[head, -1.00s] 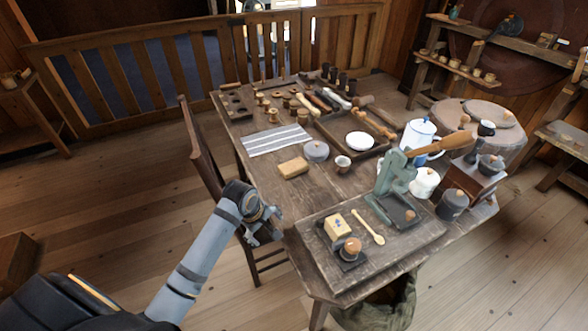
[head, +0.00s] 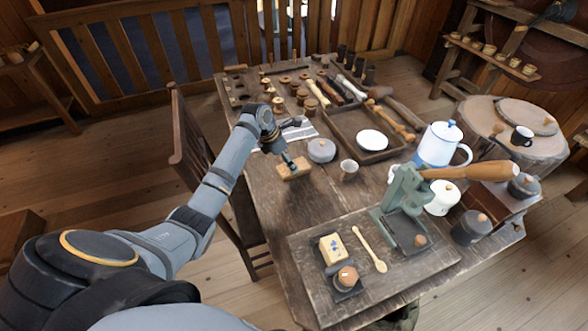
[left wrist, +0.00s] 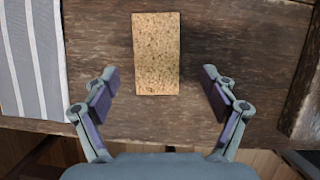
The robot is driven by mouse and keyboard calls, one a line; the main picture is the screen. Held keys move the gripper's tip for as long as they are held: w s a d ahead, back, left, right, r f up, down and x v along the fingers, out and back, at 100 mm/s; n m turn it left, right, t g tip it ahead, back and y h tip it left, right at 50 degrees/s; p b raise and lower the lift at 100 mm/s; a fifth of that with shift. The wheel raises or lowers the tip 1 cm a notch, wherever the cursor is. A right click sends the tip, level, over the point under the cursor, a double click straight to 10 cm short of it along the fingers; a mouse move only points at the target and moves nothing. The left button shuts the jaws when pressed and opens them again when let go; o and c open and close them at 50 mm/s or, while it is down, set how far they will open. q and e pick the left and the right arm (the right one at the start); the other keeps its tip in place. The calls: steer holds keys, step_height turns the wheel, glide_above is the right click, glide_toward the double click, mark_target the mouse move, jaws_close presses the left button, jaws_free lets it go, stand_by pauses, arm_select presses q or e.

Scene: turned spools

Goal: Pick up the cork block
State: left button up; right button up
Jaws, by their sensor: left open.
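The cork block (head: 293,170) is a tan, speckled rectangular block lying on the wooden table, left of the round grey lidded pot. My left gripper (head: 288,160) is over it in the head view and hides part of it. In the left wrist view the whole cork block (left wrist: 156,54) shows beyond and between the fingers. My left gripper (left wrist: 159,92) is open and empty there, with one finger to each side and clear space between fingers and block. My right gripper is in neither view.
The grey lidded pot (head: 321,151) and a small cup (head: 348,169) stand to the right of the block. A striped cloth (left wrist: 33,60) lies to its left in the wrist view. A chair (head: 190,150) stands at the table's left edge.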

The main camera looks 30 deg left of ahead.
arm_select(q)
steer(key=shift+d+f, duration=0.1)
steer(key=shift+f, duration=0.2)
steer(key=x, duration=0.3)
steer(key=shift+w, duration=0.15)
steer(key=shift+w+f, duration=0.35)
steer(key=shift+f, duration=0.3)
steer(key=shift+s, duration=0.1)
steer(key=shift+r, duration=0.1)
steer(key=shift+c, duration=0.8)
steer(key=c, duration=1)
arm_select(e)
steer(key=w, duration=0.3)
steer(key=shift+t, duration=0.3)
